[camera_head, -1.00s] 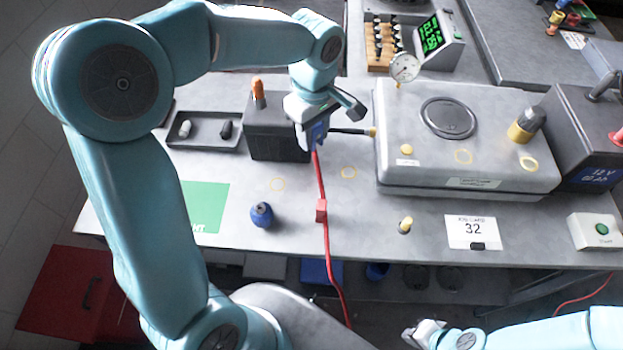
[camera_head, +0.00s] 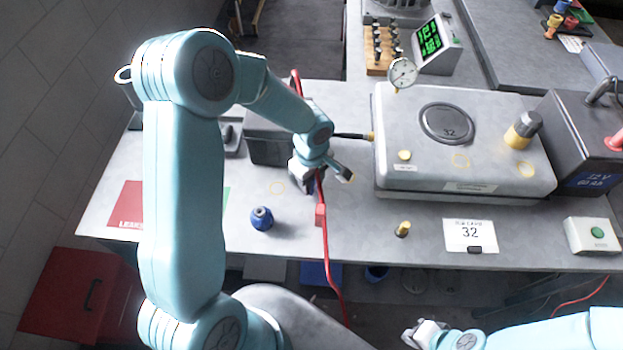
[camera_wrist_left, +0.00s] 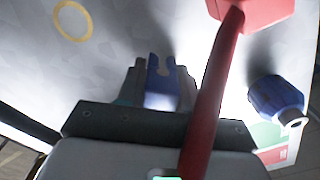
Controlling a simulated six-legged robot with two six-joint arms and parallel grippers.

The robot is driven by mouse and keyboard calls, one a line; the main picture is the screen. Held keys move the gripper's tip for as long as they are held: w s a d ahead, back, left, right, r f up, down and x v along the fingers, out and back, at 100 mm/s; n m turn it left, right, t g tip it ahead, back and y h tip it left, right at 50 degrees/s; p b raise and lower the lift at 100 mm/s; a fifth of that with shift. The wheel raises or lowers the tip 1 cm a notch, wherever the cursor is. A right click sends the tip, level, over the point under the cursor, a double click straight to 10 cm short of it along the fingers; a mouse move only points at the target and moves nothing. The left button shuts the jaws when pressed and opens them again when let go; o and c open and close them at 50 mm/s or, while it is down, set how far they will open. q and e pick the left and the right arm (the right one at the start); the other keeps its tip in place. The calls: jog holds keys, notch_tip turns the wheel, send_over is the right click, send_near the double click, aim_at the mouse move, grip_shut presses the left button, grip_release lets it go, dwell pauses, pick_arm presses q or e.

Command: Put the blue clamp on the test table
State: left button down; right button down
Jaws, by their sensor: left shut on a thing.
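In the head view the gripper largely hides the clamp. The left wrist view shows the table surface (camera_wrist_left: 110,60) close beyond the clamp; I cannot tell whether they touch. A red cable (camera_head: 327,255) with a red block (camera_head: 320,214) runs beside the gripper. My right gripper (camera_head: 425,333) is low at the bottom edge, its jaws unclear.
The blue part (camera_head: 262,218) stands left of the cable. The black box (camera_head: 270,148) is behind my left gripper. A large grey case (camera_head: 460,150) fills the right. A small yellow-topped peg (camera_head: 403,229) and a "32" card (camera_head: 470,235) are near the front edge.

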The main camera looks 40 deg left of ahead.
pick_arm(q)
jog(key=shift+s, duration=0.1)
jog(key=shift+f+b, duration=0.1)
jog(key=shift+b, duration=0.2)
jog(key=c, duration=0.7)
grip_release()
jog(key=shift+c, duration=0.2)
jog(key=shift+r+p, duration=0.35)
jog(key=shift+p, duration=0.15)
notch_tip(320, 180, up, 11)
jog(key=shift+f+b, duration=0.1)
jog(key=shift+b, duration=0.55)
jog(key=shift+r, duration=0.5)
